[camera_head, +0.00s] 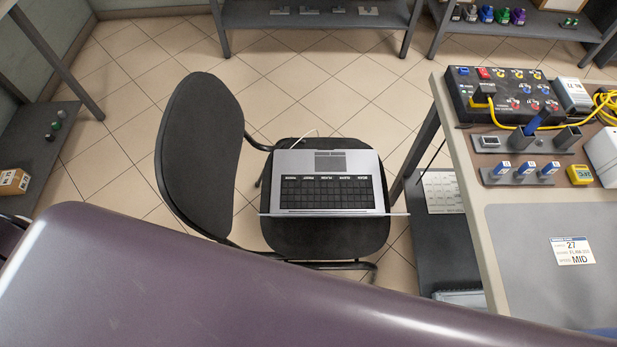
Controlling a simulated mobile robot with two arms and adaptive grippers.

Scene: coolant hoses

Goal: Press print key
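A grey laptop (358,162) lies open on the seat of a black chair (197,150). Its dark keyboard (326,193) faces up, and its touchpad (330,161) is on the far side. A row of keys (325,178) along the keyboard's touchpad side carries pale labels that appear upside down. They are too small for me to tell surely which one is the print key. The screen is seen nearly edge-on at the near side. Neither of my grippers is in view.
A workbench (474,215) at the right holds a black socket panel (505,90), yellow cables (500,122), blue-topped plugs (525,170) and a card (572,250). Shelves (310,15) stand at the back. Tiled floor (120,125) is clear left of the chair.

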